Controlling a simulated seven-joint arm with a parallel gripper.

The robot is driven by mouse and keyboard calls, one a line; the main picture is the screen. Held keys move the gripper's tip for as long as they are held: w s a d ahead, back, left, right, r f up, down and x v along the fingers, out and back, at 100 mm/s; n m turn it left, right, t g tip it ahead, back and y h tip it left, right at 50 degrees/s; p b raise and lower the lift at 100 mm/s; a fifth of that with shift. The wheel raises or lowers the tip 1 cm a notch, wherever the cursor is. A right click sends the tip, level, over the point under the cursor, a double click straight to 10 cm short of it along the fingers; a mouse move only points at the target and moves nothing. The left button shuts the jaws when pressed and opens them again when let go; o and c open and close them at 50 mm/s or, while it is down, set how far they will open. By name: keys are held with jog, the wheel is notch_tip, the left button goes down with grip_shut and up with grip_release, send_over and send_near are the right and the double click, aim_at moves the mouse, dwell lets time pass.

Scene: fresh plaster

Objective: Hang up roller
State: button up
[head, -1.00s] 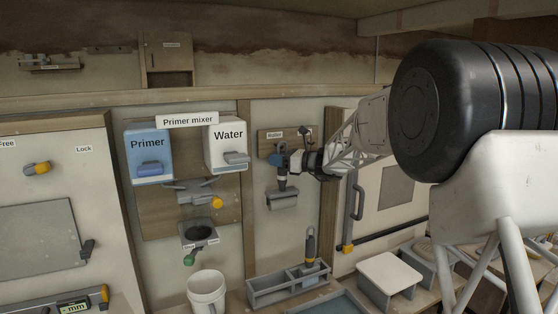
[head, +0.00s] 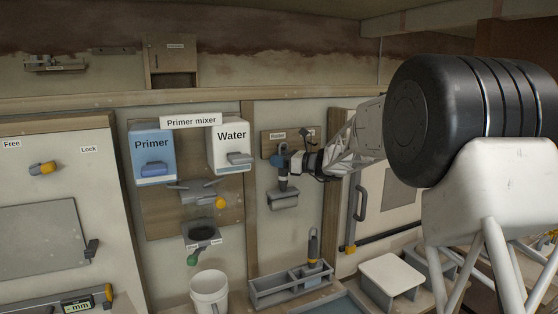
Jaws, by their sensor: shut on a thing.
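The roller (head: 283,201) hangs head down in front of the wall, with a grey head and a dark handle. My gripper (head: 285,163) is shut on the upper part of its handle, next to a blue piece. Behind and above it is a small wooden board (head: 267,147) with a label that seems to read "Roller" and a dark hook-like part (head: 308,132) at its right. My gripper hides most of the board's middle. I cannot tell whether the roller touches a hook.
The Primer (head: 153,153) and Water (head: 231,145) dispensers are on the wall to the left. Below stand a white bucket (head: 209,290) and a grey divided tray (head: 262,293) holding an upright tool (head: 312,246). A cabinet door with a handle (head: 356,210) is close to the right.

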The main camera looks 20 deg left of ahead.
jog(key=shift+w+a+f, duration=0.2)
jog(key=shift+a+f, duration=0.15)
jog(key=shift+f, duration=0.05)
jog(key=o, duration=0.8)
jog(key=shift+d, duration=0.4)
jog(key=shift+o, duration=1)
jog(key=d, duration=0.7)
jog(key=shift+s+d+r, duration=0.15)
jog(key=shift+d+r, duration=0.2)
